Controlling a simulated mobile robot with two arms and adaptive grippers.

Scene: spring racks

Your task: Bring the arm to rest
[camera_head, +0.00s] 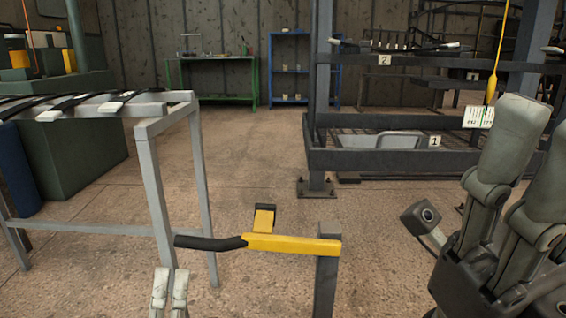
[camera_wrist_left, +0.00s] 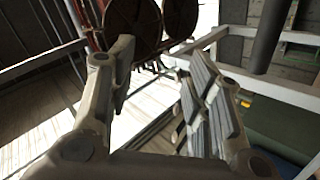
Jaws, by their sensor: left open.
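My left gripper (camera_head: 170,282) shows at the lower left of the head view. Only its two pale fingers are in sight, in front of the grey table's leg. In the left wrist view its fingers (camera_wrist_left: 160,80) stand apart with nothing held between them. My right gripper (camera_head: 532,125) rises at the right edge of the head view, its fingers pointing up. It is partly cut off by the frame, and its opening is unclear at this angle. I see nothing held in it.
A grey table (camera_head: 150,108) with dark and pale strips stands at left. A yellow bar with a black handle (camera_head: 290,244) stands in the near middle. A dark rack (camera_head: 370,160) with labels 1 and 2 is at right. Bare floor (camera_head: 250,160) lies between.

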